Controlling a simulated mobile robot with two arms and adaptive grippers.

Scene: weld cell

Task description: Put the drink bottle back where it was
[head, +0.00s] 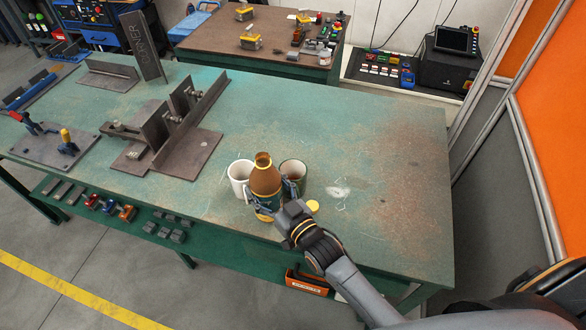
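The drink bottle (264,180) is brown with a yellow ring at its neck. It stands about upright at the front of the green worktable (350,140), between and slightly in front of two mugs. My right gripper (270,201) comes from the lower right, with its fingers on both sides of the bottle's lower body, and appears shut on it. The fingers hide part of the lower bottle, and I cannot tell if its base touches the table. My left gripper is not in view.
A small yellow disc (313,206) lies right of the gripper. Steel fixtures (165,130) and a clamp plate (50,145) take up the table's left part. The table's right part is clear. An orange screen (555,130) stands beyond the right edge.

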